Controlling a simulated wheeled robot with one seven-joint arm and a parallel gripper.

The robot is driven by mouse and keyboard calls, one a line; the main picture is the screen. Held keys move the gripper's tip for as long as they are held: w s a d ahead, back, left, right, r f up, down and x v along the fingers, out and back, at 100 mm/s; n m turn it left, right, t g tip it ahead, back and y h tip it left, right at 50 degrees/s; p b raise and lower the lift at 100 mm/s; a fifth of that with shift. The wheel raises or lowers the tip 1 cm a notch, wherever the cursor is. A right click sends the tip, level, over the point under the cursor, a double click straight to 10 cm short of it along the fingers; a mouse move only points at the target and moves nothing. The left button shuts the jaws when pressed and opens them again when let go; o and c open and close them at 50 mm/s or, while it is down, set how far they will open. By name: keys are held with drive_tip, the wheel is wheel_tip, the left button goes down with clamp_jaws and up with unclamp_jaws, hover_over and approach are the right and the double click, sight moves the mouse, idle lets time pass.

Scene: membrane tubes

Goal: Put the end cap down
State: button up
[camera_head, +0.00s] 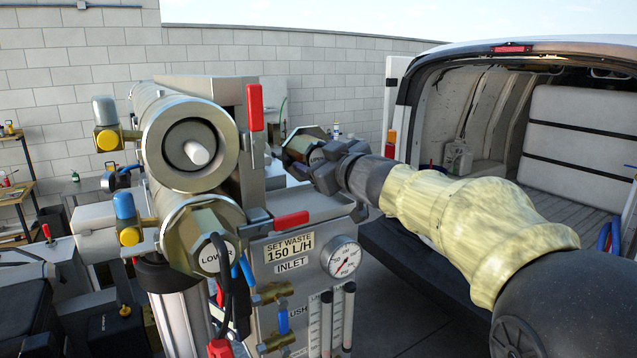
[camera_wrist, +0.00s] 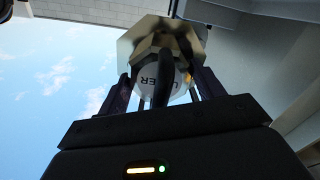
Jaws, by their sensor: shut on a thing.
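The end cap (camera_head: 302,139) is a brassy hexagonal piece to the right of the tube stand, up in the air. My gripper (camera_head: 322,165) is shut on it. In the wrist view the end cap (camera_wrist: 187,38) sits between my two dark fingers (camera_wrist: 163,90); its white face with lettering ending in "ER" is partly covered by a dark loop. The upper tube (camera_head: 155,140) is open at its near end, with a white core showing inside. The lower tube carries its own cap (camera_head: 205,235) marked "LOWER".
A steel panel (camera_head: 285,262) with a gauge (camera_head: 341,257), valves and red handles stands just left of my arm. A pale bench top (camera_head: 283,180) shows partly behind the stand. An open van (camera_head: 560,130) is at the right; a block wall (camera_head: 300,60) is behind.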

drive_tip(key=shift+r, duration=0.15)
drive_tip(key=shift+f+b, duration=0.5)
drive_tip(key=shift+f, duration=1.4)
drive_tip(key=shift+f, duration=0.15)
drive_tip(key=o, duration=1.2)
